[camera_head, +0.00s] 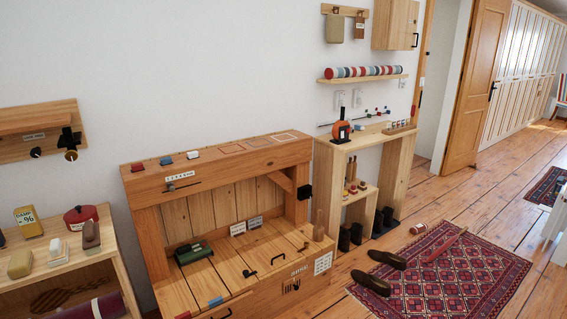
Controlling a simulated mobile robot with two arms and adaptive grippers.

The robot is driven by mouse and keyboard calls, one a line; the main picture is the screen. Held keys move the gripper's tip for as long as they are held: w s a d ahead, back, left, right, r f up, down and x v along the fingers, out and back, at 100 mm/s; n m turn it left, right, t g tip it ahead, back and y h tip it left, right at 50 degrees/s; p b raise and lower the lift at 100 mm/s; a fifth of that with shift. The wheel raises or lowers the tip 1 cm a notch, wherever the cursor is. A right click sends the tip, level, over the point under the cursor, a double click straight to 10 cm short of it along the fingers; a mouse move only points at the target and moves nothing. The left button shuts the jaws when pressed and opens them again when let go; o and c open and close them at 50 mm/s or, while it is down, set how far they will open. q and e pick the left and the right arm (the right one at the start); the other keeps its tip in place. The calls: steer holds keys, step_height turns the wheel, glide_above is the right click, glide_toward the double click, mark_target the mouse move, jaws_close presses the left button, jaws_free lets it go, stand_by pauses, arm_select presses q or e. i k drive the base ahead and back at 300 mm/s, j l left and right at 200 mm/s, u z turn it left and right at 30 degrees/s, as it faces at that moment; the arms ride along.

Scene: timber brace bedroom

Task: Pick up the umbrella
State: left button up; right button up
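A long, thin red thing (448,244) lies on the patterned red rug (480,285) at the right. It looks like a closed umbrella, but it is too small to be sure. It lies slantwise, its upper right end near the rug's far edge. A pair of dark brown shoes (387,259) lies to its left, partly on the rug. Neither of my grippers is in view.
A wooden workbench (215,148) stands against the wall, with a low shelf (115,270) to its left. A wooden rack (400,150) with dark boots stands right of the bench. A small red-and-white cylinder (418,228) lies on the floor. An open door (475,90) is behind.

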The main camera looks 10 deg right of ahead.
mark_target(452, 240)
steer(key=i+l+z, duration=0.15)
steer(key=i+z, duration=0.9)
steer(key=z, duration=0.15)
steer(key=i+j+z, duration=0.15)
steer(key=i+z, duration=0.25)
steer(key=i+l+z, duration=0.15)
steer(key=i, duration=1.7)
steer(key=i+l+u, duration=0.15)
steer(key=u, duration=0.35)
steer(key=i+l+u, duration=0.1)
steer(key=u, duration=0.35)
steer(key=i+l+u, duration=0.1)
steer(key=l, duration=0.45)
steer(key=i+l+u, duration=0.1)
steer(key=i+l, duration=0.15)
steer(key=l, duration=0.35)
steer(key=i+l+u, duration=0.15)
steer(key=l, duration=0.4)
steer(key=l+u, duration=0.1)
steer(key=l, duration=0.5)
steer(key=i+l+u, duration=0.1)
steer(key=l, duration=0.5)
steer(key=i, duration=0.05)
